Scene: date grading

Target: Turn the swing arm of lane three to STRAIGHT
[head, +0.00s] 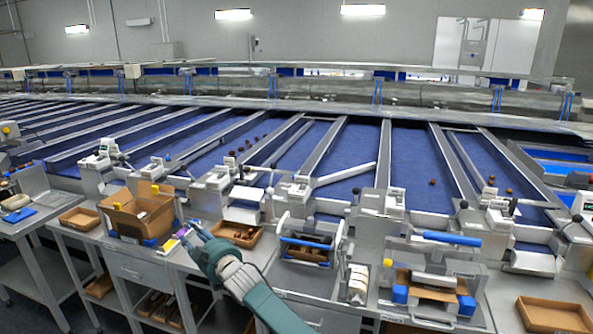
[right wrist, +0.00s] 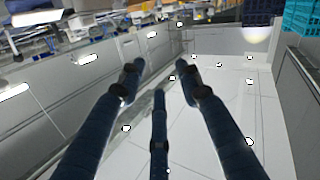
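A pale swing arm (head: 345,174) lies slanted across a blue lane right of the middle in the head view, its right end higher in the picture. Lane numbers are not readable, so I cannot tell whether this is lane three. My right gripper (head: 190,235) is left of and below that arm, over the bench front beside an open cardboard box. In the right wrist view its three dark fingers (right wrist: 160,72) are spread and empty, with pale floor behind them. It touches no swing arm. My left gripper is not in view.
The open cardboard box (head: 145,216) stands on the bench at left. A brown tray (head: 234,234) lies just right of my right gripper. Lane-end units with dark knobs line the bench. Another tray (head: 553,315) is at lower right. A few dates lie on the blue belts.

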